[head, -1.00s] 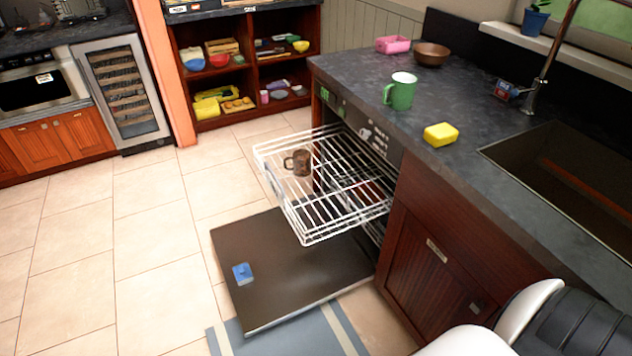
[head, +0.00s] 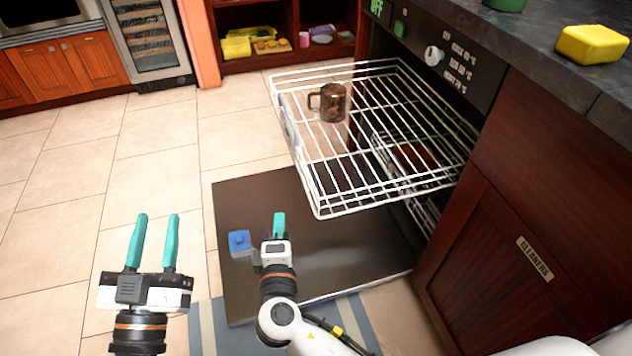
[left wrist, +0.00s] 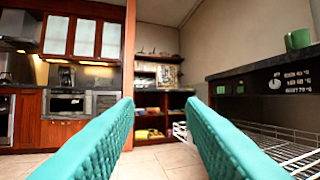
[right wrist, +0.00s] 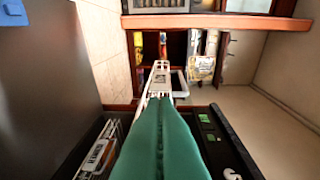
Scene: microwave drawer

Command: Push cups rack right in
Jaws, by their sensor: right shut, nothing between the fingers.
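The white wire cups rack (head: 318,212) is pulled out of the dishwasher, over its lowered door (head: 340,270). A brown mug (head: 333,103) stands in the rack near its far side. My left gripper (head: 154,222) is open and empty, left of the door and apart from the rack; part of the rack shows at the right in the left wrist view (left wrist: 275,150). My right gripper (head: 279,222) is shut and empty, above the door and left of the rack's near front corner. In the right wrist view its closed fingers (right wrist: 160,110) point toward the white rack frame.
A blue block (head: 240,242) lies on the open door. The counter (head: 480,38) with a yellow sponge (head: 592,44) is at the right, above the cleaners cabinet (head: 500,230). A lower rack (head: 425,210) is inside the dishwasher. Floor at left is clear.

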